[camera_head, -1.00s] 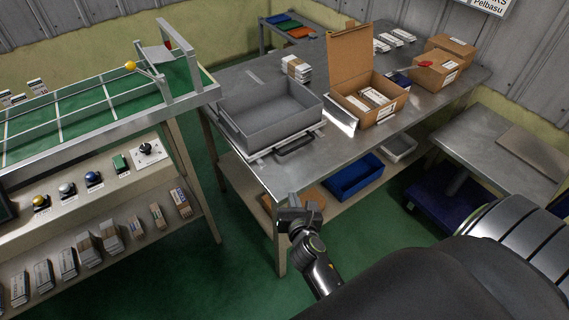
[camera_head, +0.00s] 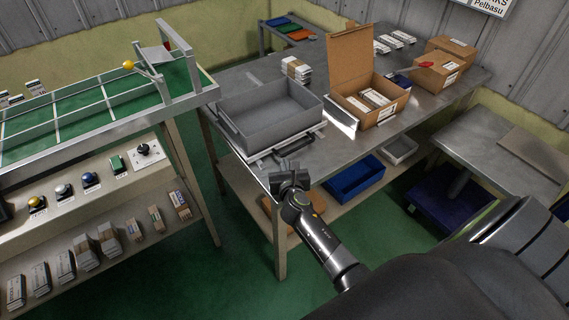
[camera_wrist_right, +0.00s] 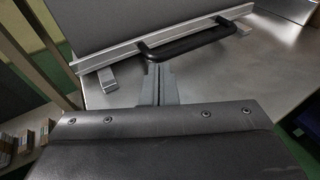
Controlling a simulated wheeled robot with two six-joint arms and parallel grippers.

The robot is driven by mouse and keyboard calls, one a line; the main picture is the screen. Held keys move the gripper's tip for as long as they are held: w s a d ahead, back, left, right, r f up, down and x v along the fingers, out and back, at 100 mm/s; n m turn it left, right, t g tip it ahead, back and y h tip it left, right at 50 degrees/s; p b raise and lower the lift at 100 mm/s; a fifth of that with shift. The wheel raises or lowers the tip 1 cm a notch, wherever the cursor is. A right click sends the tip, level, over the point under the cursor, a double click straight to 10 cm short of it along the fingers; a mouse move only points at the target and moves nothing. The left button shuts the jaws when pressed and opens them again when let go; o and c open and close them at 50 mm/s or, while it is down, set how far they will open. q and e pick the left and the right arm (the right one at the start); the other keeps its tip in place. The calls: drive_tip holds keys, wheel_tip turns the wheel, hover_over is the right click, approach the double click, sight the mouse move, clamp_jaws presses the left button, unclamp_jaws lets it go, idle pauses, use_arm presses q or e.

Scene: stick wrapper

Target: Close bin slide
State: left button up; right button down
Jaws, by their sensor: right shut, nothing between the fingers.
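The grey bin (camera_head: 270,112) sits on the metal table, its slide plate and rails (camera_head: 292,140) showing along its near side. A black handle (camera_head: 296,153) sticks out at the front; it also shows in the right wrist view (camera_wrist_right: 188,44). My right gripper (camera_head: 288,167) is just in front of the handle, near the table's front edge. In the right wrist view its fingers (camera_wrist_right: 157,72) are together, with nothing between them, their tips close to the handle's left part. I cannot tell whether they touch it. My left gripper is out of view.
An open cardboard box (camera_head: 370,100) with packs stands right of the bin. A small stack of packs (camera_head: 296,70) is behind it. A blue crate (camera_head: 355,178) is on the lower shelf. A green conveyor (camera_head: 90,105) stands at left. The table's front edge (camera_head: 330,172) is bare.

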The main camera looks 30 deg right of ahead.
sight(270, 148)
drive_tip(key=shift+w+d, duration=0.2)
drive_tip(key=shift+w, duration=0.35)
drive_tip(key=w, duration=0.2)
drive_tip(key=w+b, duration=0.1)
drive_tip(key=w, duration=0.2)
drive_tip(key=w+b, duration=0.1)
drive_tip(key=w, duration=0.1)
drive_tip(key=shift+w+a+f, duration=0.1)
drive_tip(key=shift+w+a, duration=0.05)
drive_tip(key=shift+a, duration=0.15)
drive_tip(key=shift+w, duration=0.55)
